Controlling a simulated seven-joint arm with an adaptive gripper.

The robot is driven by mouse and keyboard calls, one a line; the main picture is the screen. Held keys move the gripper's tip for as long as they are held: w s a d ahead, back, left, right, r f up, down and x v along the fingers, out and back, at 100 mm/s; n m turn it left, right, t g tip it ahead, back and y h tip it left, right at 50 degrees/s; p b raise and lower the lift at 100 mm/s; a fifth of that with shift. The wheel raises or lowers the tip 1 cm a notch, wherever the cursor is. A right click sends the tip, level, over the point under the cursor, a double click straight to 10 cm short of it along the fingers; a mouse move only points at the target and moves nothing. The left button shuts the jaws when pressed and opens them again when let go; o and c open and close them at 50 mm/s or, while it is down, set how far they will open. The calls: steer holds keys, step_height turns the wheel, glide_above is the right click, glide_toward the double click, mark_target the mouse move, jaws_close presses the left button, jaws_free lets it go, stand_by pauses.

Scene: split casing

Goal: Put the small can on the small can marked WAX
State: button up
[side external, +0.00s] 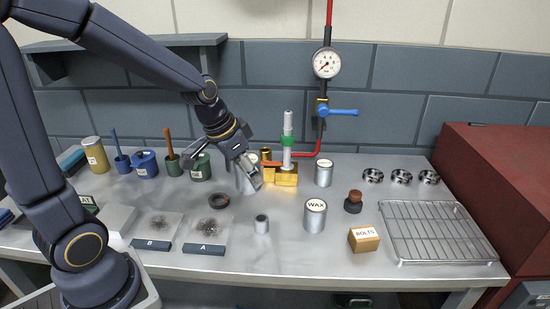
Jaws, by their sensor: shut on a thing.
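The can marked WAX (315,218) is a grey metal cylinder with a pale labelled top. It stands upright on the right-centre of the bench. My gripper (247,174) is left of it and farther back. It is shut on a small can (242,183), a silvery cylinder with a pale top partly hidden by the fingers. I cannot tell whether the held can touches the bench. Another grey can (323,174) stands behind the WAX can, with its top label too small to read.
A brass valve block (281,175) with an upright stem stands just right of my gripper. A small metal cylinder (261,224) and a dark ring (219,201) are in front. A BOLTS box (364,240), dark-knobbed stamp (353,202) and wire rack (438,231) lie right.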

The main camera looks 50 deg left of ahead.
steer(key=d+r+m+h, duration=0.1)
steer(key=d+r+m, duration=0.2)
steer(key=d+r, duration=0.3)
glide_toward(323, 204)
steer(key=shift+w+d+f+g, duration=0.1)
steer(key=shift+w+d+g, duration=0.2)
steer(key=shift+w, duration=0.4)
steer(key=shift+w+f, duration=0.35)
steer(key=shift+f, duration=0.05)
steer(key=shift+w+f, duration=0.1)
steer(key=shift+f, duration=1.45)
steer(key=shift+f, duration=0.15)
steer(key=o, duration=1.4)
steer(key=shift+c, duration=0.2)
